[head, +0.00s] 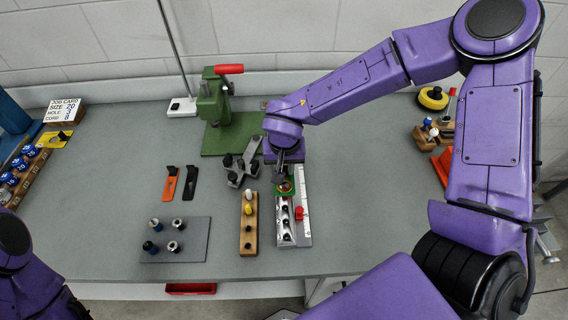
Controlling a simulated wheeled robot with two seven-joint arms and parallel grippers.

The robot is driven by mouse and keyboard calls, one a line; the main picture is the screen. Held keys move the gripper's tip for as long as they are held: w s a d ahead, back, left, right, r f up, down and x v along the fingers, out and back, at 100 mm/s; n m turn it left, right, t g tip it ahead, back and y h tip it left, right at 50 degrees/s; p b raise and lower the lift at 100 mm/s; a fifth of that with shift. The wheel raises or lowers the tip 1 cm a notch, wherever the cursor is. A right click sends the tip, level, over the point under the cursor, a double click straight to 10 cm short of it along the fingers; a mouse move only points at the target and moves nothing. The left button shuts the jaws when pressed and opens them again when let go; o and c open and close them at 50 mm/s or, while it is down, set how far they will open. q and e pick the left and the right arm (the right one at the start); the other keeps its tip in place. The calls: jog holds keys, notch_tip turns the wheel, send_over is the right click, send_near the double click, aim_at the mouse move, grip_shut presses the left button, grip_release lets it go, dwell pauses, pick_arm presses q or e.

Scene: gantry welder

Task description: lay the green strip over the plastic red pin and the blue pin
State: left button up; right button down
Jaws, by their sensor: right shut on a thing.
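My right gripper (281,174) points down at the far end of a silver fixture (305,232). It is shut on a small piece that its fingers partly hide. A green piece with a reddish spot (284,188) shows right under the fingers and looks like the green strip. I cannot tell whether it touches the fixture. I cannot make out the plastic red pin for certain. My left gripper is out of view; only part of that arm shows at lower left.
A wooden block (248,245) with yellow and dark pegs stands just left of the fixture. Orange (170,184) and black (190,184) strips lie farther left. A green press (214,103) stands behind. Bare table lies right of the fixture.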

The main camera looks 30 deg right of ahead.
jog(key=shift+f+b, duration=0.6)
jog(key=shift+f, duration=1.5)
jog(key=c, duration=0.8)
grip_release()
jog(key=shift+c, duration=0.2)
jog(key=shift+r, duration=0.1)
jog(key=r, duration=0.3)
jog(key=s+r, duration=0.1)
jog(key=r, duration=0.6)
jog(key=shift+s+a+r, duration=0.15)
jog(key=shift+s+a, duration=0.1)
jog(key=shift+a, duration=0.05)
